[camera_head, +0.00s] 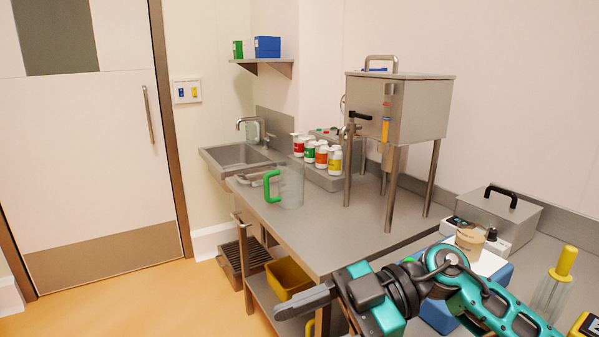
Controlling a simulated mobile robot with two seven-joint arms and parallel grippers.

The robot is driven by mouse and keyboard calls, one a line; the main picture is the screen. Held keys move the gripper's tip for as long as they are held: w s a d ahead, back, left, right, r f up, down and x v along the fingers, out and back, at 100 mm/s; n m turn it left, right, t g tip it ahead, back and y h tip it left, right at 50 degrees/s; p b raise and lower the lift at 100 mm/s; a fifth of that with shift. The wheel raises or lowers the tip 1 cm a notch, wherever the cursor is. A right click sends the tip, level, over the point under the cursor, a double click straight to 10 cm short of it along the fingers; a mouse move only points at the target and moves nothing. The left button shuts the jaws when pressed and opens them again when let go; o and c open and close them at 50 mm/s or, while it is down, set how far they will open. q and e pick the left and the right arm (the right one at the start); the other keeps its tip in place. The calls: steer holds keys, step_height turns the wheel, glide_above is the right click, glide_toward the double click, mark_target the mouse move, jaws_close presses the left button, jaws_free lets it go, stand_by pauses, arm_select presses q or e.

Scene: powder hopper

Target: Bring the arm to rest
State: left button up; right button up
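My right arm comes in from the lower right, teal and black, and reaches over the front edge of the steel table (330,235). Its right gripper (304,301) is at the lower middle, in front of the table edge. A grey finger shows side-on and the other is not clear, so I cannot tell whether it is open. No held object is clear. My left gripper is not in view. A steel hopper (425,108) on tall legs stands on the table. A clear jug with a green handle (272,186) stands at the table's left.
Several bottles (321,155) stand on a grey block behind the jug. A scale (492,240), a steel box with a black handle (497,215) and a yellow-topped clear container (552,295) are at the right. A yellow bin (290,277) sits below the table. Floor at left is clear.

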steer(key=w+d+f+m+t+h, duration=0.1)
steer(key=w+d+f+m+t, duration=0.25)
steer(key=m+t, duration=0.65)
steer(key=w+d+f+m+t+h, duration=0.1)
steer(key=w+d+f+m+t, duration=0.3)
steer(key=m+t, duration=0.55)
steer(key=s+d+f+g+h, duration=0.1)
steer(key=s+d+f+h, duration=0.2)
steer(key=f, duration=0.5)
steer(key=s+d+f+m+g+h, duration=0.1)
steer(key=s+d+f+h, duration=0.2)
steer(key=s+f, duration=0.3)
steer(key=s+d+f+m+g+h, duration=0.1)
steer(key=s+f+h, duration=0.4)
steer(key=f, duration=0.5)
steer(key=shift+s+d+g, duration=0.15)
steer(key=shift+d+g, duration=0.4)
steer(key=shift+d, duration=0.7)
